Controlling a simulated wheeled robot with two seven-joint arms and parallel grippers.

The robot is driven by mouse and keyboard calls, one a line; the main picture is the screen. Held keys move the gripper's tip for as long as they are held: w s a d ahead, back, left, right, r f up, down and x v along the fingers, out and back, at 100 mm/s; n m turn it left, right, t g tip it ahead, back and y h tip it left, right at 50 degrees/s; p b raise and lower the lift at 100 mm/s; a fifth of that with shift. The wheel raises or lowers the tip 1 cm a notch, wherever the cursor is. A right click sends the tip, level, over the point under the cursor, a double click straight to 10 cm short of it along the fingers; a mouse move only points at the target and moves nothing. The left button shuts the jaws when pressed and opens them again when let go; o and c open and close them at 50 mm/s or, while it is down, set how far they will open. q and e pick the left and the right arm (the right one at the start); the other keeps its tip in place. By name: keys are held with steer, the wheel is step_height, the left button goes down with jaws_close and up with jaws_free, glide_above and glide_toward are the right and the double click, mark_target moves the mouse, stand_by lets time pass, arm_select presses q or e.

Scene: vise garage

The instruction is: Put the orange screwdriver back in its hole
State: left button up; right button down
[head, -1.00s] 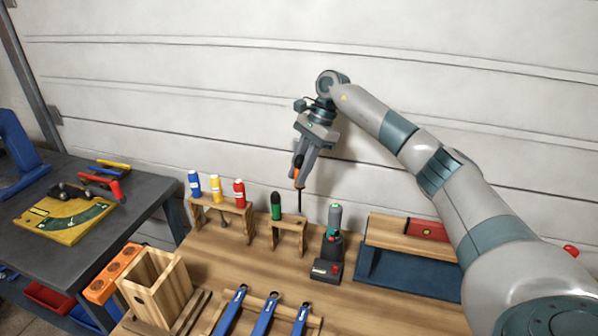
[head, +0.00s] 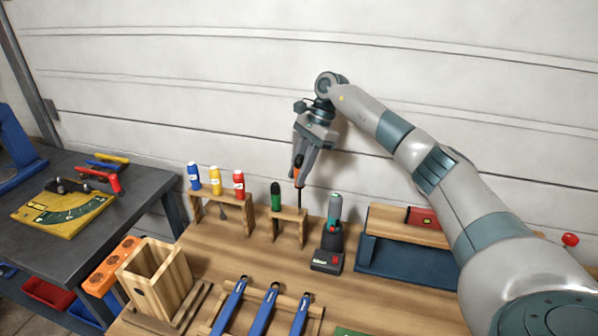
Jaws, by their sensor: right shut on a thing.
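My right gripper (head: 299,162) points down and is shut on the orange screwdriver (head: 297,173). The jaws hide most of its handle. Its dark shaft hangs upright, with the tip close to the right part of a small wooden rack (head: 291,216). I cannot tell whether the tip is in a hole or in front of or behind the rack. A green-handled screwdriver (head: 276,197) stands in the left part of that rack. My left gripper is not in view.
A rack (head: 246,214) with blue, yellow and red handles stands to the left. A cordless tool on a dark base (head: 327,262) stands to the right. Blue clamps or wrenches (head: 266,310) and a wooden box (head: 162,285) are in front. The wall is behind.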

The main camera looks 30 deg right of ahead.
steer(key=shift+a+r, duration=0.1)
steer(key=shift+f+b, duration=0.2)
steer(key=shift+b, duration=0.15)
stand_by(0.5)
steer(key=shift+f, duration=0.1)
steer(key=shift+f+b, duration=1.65)
steer(key=shift+f, duration=0.55)
steer(key=shift+f+b, duration=1)
steer(key=shift+f, duration=0.5)
